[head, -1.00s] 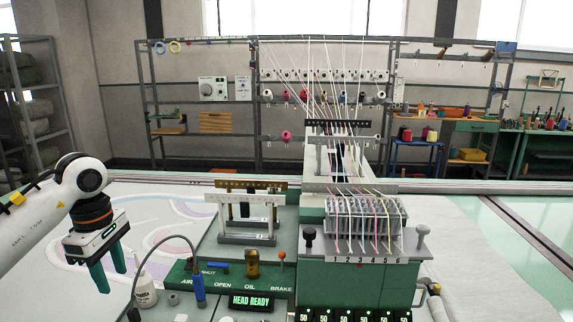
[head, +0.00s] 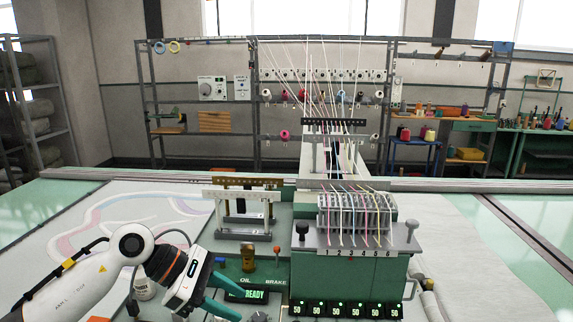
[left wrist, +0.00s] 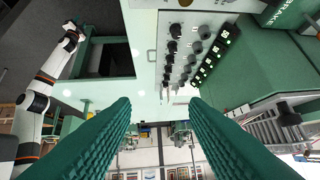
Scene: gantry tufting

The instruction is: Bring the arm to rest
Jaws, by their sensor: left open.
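My left gripper (head: 238,297) is low in the head view, left of centre, in front of the green machine panel. Its two green fingers are apart with nothing between them, and point to the right. In the left wrist view both ribbed fingers (left wrist: 158,102) are spread with an empty gap. Beyond them in that view is a white panel with black knobs (left wrist: 172,48). My right gripper does not show in the head view; a white arm shows at the left of the left wrist view.
A tufting head with numbered yarn guides (head: 357,215) stands right of the gripper. A lit READY display (head: 255,295) is just beside the fingers and partly covered. Pale cloth (head: 110,215) lies at the left.

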